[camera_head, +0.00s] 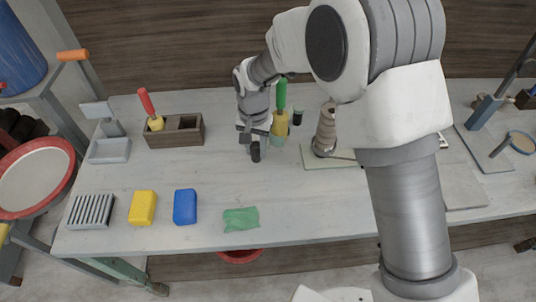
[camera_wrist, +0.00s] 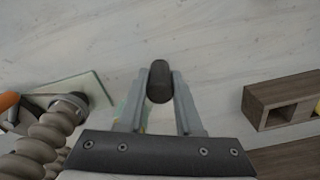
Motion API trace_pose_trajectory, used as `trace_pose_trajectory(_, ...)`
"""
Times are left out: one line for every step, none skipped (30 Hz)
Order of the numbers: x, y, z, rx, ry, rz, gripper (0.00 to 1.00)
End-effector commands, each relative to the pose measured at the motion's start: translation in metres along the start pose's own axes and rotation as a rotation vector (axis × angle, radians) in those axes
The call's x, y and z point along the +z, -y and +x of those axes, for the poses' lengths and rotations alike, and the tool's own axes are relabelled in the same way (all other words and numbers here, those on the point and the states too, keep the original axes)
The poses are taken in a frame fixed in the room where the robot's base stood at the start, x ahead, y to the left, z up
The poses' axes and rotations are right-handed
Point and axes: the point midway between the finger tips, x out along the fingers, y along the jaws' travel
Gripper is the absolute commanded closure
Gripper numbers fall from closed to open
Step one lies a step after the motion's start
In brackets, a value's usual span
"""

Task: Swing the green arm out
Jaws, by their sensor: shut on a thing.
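My gripper (camera_head: 255,146) is low over the middle of the pale worktable, pointing down. It is shut on a small dark rounded cylinder, which shows between both fingers in the wrist view (camera_wrist: 159,82). I cannot tell whether the cylinder touches the table or is joined to anything. No green arm is clear to me. A green upright handle (camera_head: 281,94) stands just behind and right of my gripper, with yellow below it and a pale green base partly hidden. A pale green bar (camera_head: 122,270) shows under the table's front left corner.
A wooden box (camera_head: 174,131) with a red-handled tool stands left of my gripper. A beige ridged cone (camera_head: 325,130) and a small dark pot (camera_head: 298,117) stand right. Yellow (camera_head: 142,208) and blue (camera_head: 185,206) blocks and a green cloth (camera_head: 241,219) lie in front. The table between is clear.

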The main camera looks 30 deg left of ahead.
Motion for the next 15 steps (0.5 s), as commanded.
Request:
trace_pose_trajectory(-0.002, 0.008, 0.001, -0.002, -0.002, 0.021, 1.0)
trace_pose_trajectory(-0.003, 0.011, 0.001, -0.002, -0.002, 0.037, 1.0)
trace_pose_trajectory(-0.005, 0.016, 0.001, -0.002, -0.002, 0.056, 1.0)
trace_pose_trajectory(-0.006, 0.019, 0.001, -0.001, -0.002, 0.071, 1.0)
trace_pose_trajectory(-0.008, 0.022, 0.001, -0.002, -0.003, 0.086, 1.0)
trace_pose_trajectory(-0.009, 0.027, 0.001, -0.002, -0.002, 0.105, 1.0)
trace_pose_trajectory(-0.011, 0.03, 0.0, -0.002, -0.002, 0.12, 1.0)
trace_pose_trajectory(-0.012, 0.033, 0.001, -0.002, -0.001, 0.134, 1.0)
trace_pose_trajectory(-0.015, 0.037, 0.001, -0.002, -0.002, 0.153, 1.0)
trace_pose_trajectory(-0.016, 0.04, 0.0, -0.001, -0.002, 0.166, 1.0)
trace_pose_trajectory(-0.018, 0.043, 0.0, -0.001, -0.002, 0.179, 1.0)
trace_pose_trajectory(-0.019, 0.046, 0.0, -0.001, -0.002, 0.195, 1.0)
trace_pose_trajectory(-0.021, 0.049, 0.0, -0.002, -0.002, 0.206, 1.0)
trace_pose_trajectory(-0.022, 0.051, 0.0, -0.001, -0.001, 0.218, 1.0)
trace_pose_trajectory(-0.024, 0.054, 0.0, -0.002, -0.002, 0.232, 1.0)
